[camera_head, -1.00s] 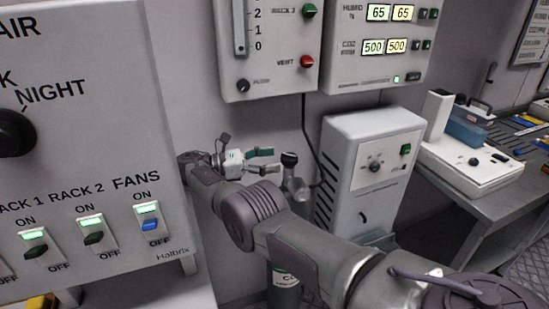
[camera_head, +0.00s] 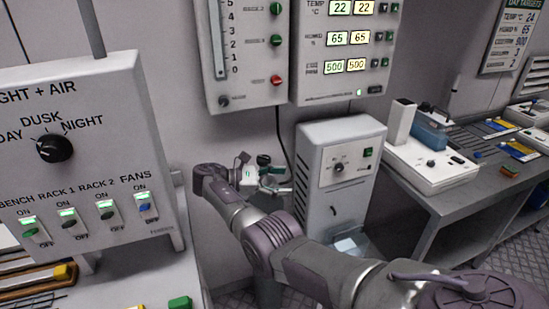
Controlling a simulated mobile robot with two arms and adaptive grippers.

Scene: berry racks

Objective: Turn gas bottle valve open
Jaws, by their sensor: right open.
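My right gripper (camera_head: 282,181) is small in the middle of the view, at the end of my arm coming from the lower right. Its fingers are apart and point right, with green tips. The dark valve knob (camera_head: 263,160) of the gas bottle shows just above and behind the gripper, close to the upper finger. I cannot tell whether they touch. The bottle's body is mostly hidden behind my arm. My left gripper is not in view.
A white cabinet (camera_head: 340,150) stands close to the right of the gripper. A switch panel (camera_head: 100,90) fills the left side. A gauge box (camera_head: 248,85) hangs on the wall above. A bench (camera_head: 400,178) with equipment is at the right.

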